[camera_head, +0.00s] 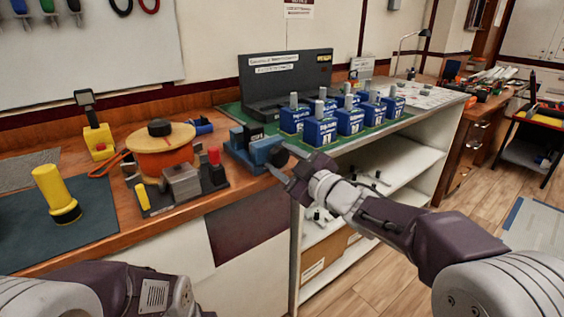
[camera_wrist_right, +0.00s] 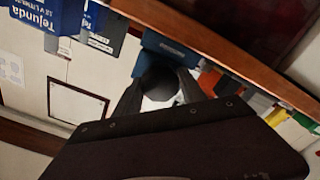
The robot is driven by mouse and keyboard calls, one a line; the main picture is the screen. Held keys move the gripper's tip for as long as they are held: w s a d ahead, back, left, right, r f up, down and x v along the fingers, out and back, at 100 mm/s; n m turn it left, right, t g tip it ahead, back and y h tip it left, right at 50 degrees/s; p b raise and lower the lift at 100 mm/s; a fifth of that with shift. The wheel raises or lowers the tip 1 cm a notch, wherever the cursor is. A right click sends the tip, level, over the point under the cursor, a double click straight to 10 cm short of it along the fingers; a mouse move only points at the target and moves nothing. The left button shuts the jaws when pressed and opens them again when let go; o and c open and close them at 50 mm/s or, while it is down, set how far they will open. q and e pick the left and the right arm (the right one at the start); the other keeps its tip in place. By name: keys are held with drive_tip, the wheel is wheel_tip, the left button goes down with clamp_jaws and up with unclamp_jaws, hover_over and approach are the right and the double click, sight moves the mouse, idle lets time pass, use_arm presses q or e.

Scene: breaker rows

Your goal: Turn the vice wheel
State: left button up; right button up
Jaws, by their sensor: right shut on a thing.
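The vice (camera_head: 262,150) is blue and stands at the front edge of the bench, near the middle of the head view. Its dark round wheel (camera_head: 279,157) faces the room. My right gripper (camera_head: 283,162) is at the wheel, one finger on each side, and is shut on it. In the right wrist view the dark wheel (camera_wrist_right: 158,82) sits between the two fingers, with the blue vice body (camera_wrist_right: 165,47) behind it. The wheel's turn angle cannot be told. My left arm shows at the lower left, but its gripper is out of view.
Several blue boxes (camera_head: 320,131) stand on a green mat right of the vice, before a dark panel (camera_head: 287,80). Left of the vice are an orange spool (camera_head: 160,158), a grey block fixture (camera_head: 182,186) and a yellow torch (camera_head: 55,192). Open shelves (camera_head: 398,163) lie below right.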

idle(0.4)
drive_tip(key=o, duration=1.4)
drive_tip(key=p+v, duration=0.2)
drive_tip(key=v, duration=0.7)
